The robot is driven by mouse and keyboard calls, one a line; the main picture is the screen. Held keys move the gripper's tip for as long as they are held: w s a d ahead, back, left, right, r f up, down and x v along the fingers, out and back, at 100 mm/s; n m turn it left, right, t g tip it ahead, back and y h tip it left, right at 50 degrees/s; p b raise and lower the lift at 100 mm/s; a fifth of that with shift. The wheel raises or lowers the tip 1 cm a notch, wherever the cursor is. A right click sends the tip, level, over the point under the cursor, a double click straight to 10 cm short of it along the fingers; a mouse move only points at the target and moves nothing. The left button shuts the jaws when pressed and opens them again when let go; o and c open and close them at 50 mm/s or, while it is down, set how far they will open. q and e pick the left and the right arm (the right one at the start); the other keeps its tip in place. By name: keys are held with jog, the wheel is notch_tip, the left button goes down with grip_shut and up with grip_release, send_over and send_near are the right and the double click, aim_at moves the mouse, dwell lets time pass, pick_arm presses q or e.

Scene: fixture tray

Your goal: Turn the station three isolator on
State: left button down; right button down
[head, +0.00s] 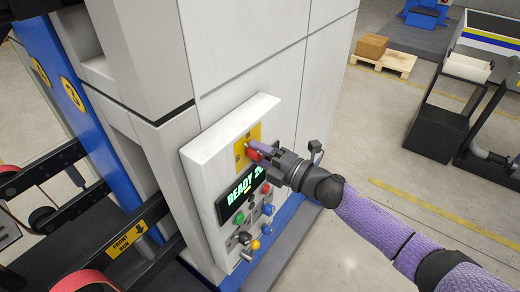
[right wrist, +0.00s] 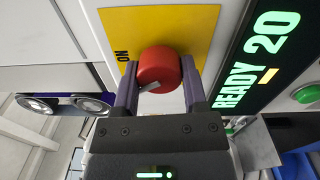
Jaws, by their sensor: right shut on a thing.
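The station three isolator is a red round knob (right wrist: 158,66) on a yellow plate (right wrist: 205,25) marked ON at the knob's left in the right wrist view. A pale pointer mark shows on the knob's near face, slanting to the lower left, off the ON word. My right gripper (head: 256,150) is shut on the knob, with one purple finger on each side. In the head view the gripper covers part of the knob and the yellow plate (head: 240,152). My left gripper is not in view.
Beside the knob is a display (head: 240,194) reading READY 20. Below it are green, red, blue and black buttons and levers (head: 250,228) on the white panel (head: 205,165). A blue post (head: 62,75) marked 3 stands left.

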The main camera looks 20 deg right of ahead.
jog(key=m+p, duration=0.1)
jog(key=m, duration=0.3)
jog(key=shift+r, duration=0.1)
jog(key=shift+m+p, duration=0.5)
jog(key=shift+m, duration=0.7)
jog(key=shift+c, duration=0.7)
grip_release()
jog(key=b+v, duration=0.1)
jog(key=v, duration=0.9)
